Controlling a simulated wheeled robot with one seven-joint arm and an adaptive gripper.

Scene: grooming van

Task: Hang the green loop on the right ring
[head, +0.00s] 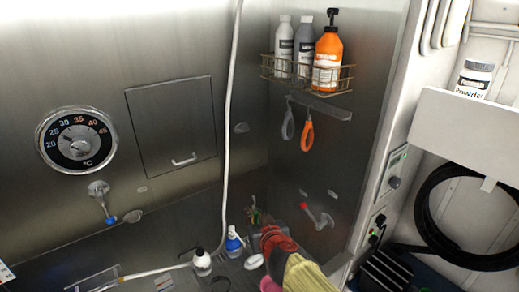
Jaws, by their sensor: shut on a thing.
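My gripper (258,217) is low in the middle of the head view, in front of the steel corner, at the end of my red and yellow arm. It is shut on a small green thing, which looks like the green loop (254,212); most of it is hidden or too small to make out. Two small pale fittings, a left one (303,192) and a right one (332,194), sit on the right steel wall, to the right of and above my gripper. I cannot tell whether either is the right ring.
A red-tipped lever (317,215) juts from the right wall near my gripper. A white hose (228,120) hangs left. Bottles (202,262) (233,243) stand below.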

